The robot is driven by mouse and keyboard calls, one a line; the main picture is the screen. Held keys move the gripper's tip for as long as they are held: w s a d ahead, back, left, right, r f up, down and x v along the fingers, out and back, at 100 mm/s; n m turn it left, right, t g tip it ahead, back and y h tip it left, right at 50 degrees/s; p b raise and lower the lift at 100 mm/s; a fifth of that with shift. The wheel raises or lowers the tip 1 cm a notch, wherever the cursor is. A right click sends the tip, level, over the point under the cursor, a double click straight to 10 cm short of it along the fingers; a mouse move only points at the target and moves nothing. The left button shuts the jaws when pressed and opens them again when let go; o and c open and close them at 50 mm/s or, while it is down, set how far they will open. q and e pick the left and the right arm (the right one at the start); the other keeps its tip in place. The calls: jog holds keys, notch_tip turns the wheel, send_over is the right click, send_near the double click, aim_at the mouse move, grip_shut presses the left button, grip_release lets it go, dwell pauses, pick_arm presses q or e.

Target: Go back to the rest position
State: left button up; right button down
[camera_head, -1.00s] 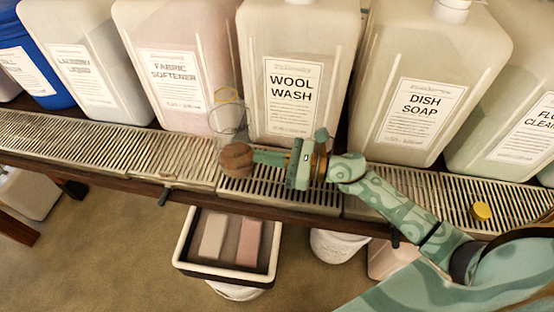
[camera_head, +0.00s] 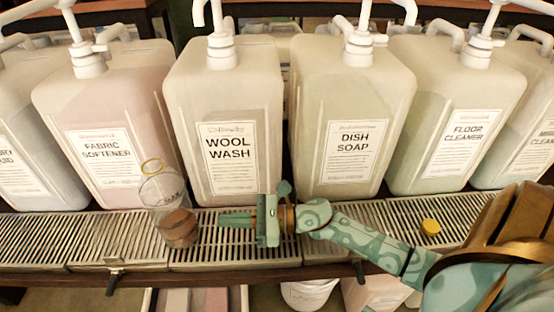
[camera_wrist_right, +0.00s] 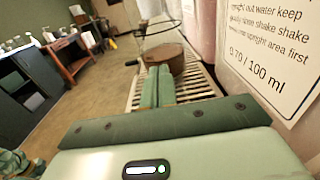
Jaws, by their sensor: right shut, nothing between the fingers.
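My right gripper (camera_head: 226,220) is above the slatted rack in front of the wool wash jug, its fingers pointing left. It is shut and empty. In the right wrist view its two fingers (camera_wrist_right: 158,86) lie together. A clear vessel (camera_head: 163,190) with a gold-coloured ring at its top and a brown lower part stands on the rack to the left of the fingertips. A small gap separates them in the head view. In the right wrist view the brown part (camera_wrist_right: 166,57) is just beyond the fingertips. My left gripper is in neither view.
Large pump jugs stand in a row behind the rack (camera_head: 130,235), among them wool wash (camera_head: 228,110) and dish soap (camera_head: 348,105). A yellow cap (camera_head: 430,226) lies on the rack near my right forearm. A white bucket (camera_head: 308,292) is below.

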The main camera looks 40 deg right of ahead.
jog(key=v, duration=1.1)
jog(key=shift+d, duration=0.1)
